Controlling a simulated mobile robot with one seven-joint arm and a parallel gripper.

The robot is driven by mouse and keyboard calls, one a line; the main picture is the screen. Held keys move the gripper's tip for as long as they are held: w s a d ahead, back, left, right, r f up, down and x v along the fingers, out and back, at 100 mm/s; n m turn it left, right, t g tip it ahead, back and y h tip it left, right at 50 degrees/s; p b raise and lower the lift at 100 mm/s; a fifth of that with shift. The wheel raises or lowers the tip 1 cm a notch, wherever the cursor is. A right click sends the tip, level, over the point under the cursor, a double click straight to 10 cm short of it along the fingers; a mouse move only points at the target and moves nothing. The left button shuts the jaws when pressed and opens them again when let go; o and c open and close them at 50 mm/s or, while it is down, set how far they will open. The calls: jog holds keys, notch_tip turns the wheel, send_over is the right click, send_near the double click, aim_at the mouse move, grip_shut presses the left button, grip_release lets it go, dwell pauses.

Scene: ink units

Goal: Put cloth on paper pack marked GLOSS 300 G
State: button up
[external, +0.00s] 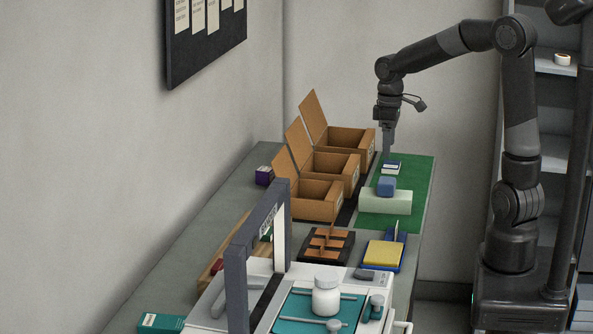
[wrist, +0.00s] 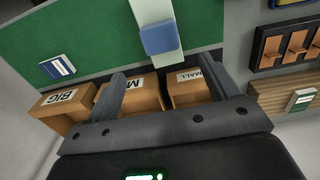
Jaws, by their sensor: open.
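No label reading GLOSS 300 G is legible in either view. A soft-edged blue piece (external: 386,186), possibly the cloth, lies on a pale green block (external: 372,203) on the green mat. In the wrist view the blue piece (wrist: 159,38) sits on the pale block (wrist: 166,67), beyond my fingertips. A small blue-and-white pack (external: 391,168) lies flat on the mat; it also shows in the wrist view (wrist: 57,67), its print too small to read. My gripper (external: 388,154) points down above the mat near this pack. Its fingers (wrist: 166,72) are apart with nothing between them.
Open cardboard boxes (external: 318,199) stand left of the green mat (external: 420,178); wrist-view labels include BIG (wrist: 66,98) and SMALL. Nearer the camera are a dark divided tray (external: 328,246), a yellow pad (external: 383,253) on blue, and a grey frame (external: 237,270).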

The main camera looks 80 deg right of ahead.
jog(key=s+a+r+t, duration=0.2)
jog(key=s+a, duration=0.4)
jog(key=a, duration=0.4)
jog(key=s+a+r+t, duration=0.3)
jog(key=s+a, duration=0.4)
jog(key=a, duration=0.3)
jog(key=shift+r+t, duration=0.3)
jog(key=shift+r, duration=0.55)
